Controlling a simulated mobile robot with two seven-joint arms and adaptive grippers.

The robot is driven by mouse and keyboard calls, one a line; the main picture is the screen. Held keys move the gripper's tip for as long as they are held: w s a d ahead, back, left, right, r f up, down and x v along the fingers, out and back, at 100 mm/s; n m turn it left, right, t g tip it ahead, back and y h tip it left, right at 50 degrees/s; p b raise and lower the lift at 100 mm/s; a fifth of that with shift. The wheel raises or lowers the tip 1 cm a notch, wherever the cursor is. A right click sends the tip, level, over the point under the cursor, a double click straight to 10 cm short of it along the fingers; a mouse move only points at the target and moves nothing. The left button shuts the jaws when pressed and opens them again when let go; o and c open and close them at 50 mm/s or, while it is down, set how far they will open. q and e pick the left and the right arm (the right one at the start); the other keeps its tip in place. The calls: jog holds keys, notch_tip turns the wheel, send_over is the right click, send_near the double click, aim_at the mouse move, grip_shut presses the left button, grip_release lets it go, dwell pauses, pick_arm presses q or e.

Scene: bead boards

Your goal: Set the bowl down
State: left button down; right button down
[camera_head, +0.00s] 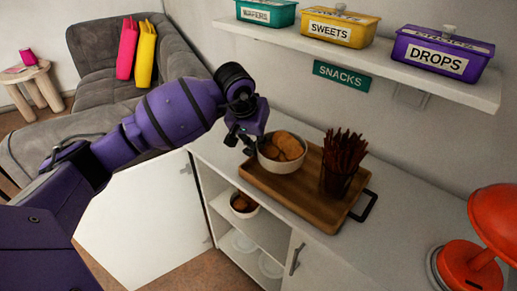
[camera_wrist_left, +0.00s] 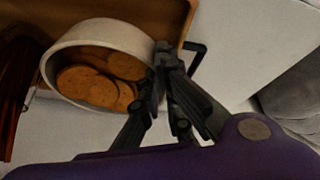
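A white bowl (camera_head: 268,152) filled with round brown biscuits is at the left end of the wooden tray (camera_head: 315,210) on the counter. The bowl also shows in the left wrist view (camera_wrist_left: 100,36), slightly tilted in the picture. My left gripper (camera_head: 243,140) is at the bowl's left rim. In the left wrist view its fingertips (camera_wrist_left: 166,62) come together on the rim, pinching the wall. I cannot tell whether the bowl's base touches the tray. My right gripper is not in view.
A cup of dark sticks (camera_head: 340,178) stands on the tray right of the bowl. An orange lamp (camera_head: 470,262) stands at the counter's right. Boxes, including the purple DROPS box (camera_head: 440,55), sit on the shelf above. The cabinet door (camera_head: 140,225) is open; another bowl (camera_head: 243,208) sits inside.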

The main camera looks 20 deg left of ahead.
pick_arm(q)
jog(key=shift+w+f, duration=0.1)
jog(key=shift+f, duration=1.45)
jog(key=shift+f, duration=0.2)
jog(key=c, duration=2.4)
grip_release()
jog(key=shift+f, duration=0.15)
jog(key=o, duration=0.4)
